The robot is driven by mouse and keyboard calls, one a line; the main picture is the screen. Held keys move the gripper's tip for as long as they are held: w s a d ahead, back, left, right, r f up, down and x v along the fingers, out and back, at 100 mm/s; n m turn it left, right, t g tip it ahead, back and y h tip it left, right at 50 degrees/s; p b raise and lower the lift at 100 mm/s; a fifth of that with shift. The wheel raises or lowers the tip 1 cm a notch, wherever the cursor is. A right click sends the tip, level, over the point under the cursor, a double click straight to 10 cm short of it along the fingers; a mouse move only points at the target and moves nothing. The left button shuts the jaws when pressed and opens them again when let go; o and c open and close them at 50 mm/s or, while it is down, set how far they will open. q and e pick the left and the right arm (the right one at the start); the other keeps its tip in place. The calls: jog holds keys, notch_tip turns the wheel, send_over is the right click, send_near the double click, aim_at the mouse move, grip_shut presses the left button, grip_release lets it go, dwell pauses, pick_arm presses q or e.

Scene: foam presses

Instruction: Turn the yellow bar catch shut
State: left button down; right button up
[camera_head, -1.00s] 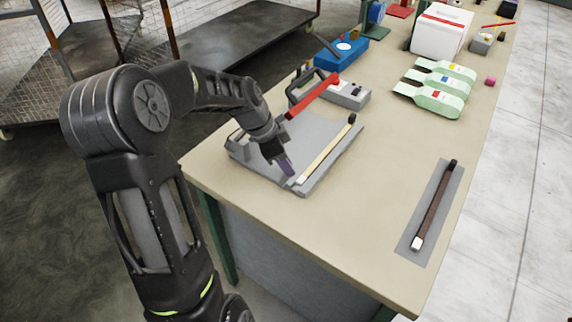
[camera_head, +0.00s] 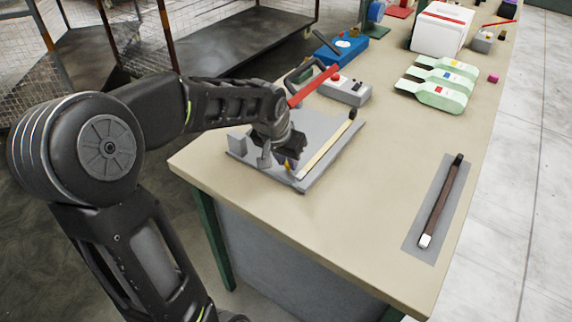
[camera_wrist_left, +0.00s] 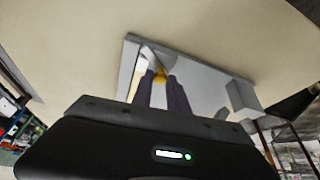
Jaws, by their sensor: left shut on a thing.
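A flat grey press (camera_head: 312,124) lies near the table's left edge, with a cream strip (camera_head: 328,148) along its right side. The small yellow bar catch (camera_head: 288,165) shows at the press's near end, mostly hidden by my left gripper (camera_head: 290,160). In the left wrist view the catch (camera_wrist_left: 160,77) sits between the two purple fingers of my left gripper (camera_wrist_left: 161,80), which is shut on it. The catch's exact angle cannot be told. My right gripper is not in view.
A red-handled lever tool (camera_head: 314,86) and a grey box (camera_head: 346,91) stand just behind the press. A dark bar (camera_head: 441,200) lies on a grey mat at right. Green pouches (camera_head: 440,94) lie further back. The table (camera_head: 360,215) between press and mat is clear.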

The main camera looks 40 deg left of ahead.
aim_at(292, 181)
pick_arm(q)
jog(key=n+b, duration=0.1)
jog(key=n+y+b, duration=0.1)
jog(key=n+b, duration=0.2)
jog(key=b, duration=0.1)
jog(key=shift+w+d+f+n+g+y, duration=0.15)
jog(key=shift+d+f+n+g+y, duration=0.05)
jog(key=shift+f+n+g+y, duration=0.1)
jog(key=shift+d+r+n+g+y+b, duration=0.15)
jog(key=shift+n+g+y+b, duration=0.1)
jog(key=shift+n+b, duration=0.4)
jog(key=shift+a+r+n+g+y+b, duration=0.15)
jog(key=shift+n+y+b, duration=0.1)
jog(key=shift+n+b, duration=0.4)
jog(key=shift+d, duration=0.1)
jog(key=c, duration=1.3)
grip_release()
jog(key=v, duration=0.7)
jog(key=shift+r, duration=0.4)
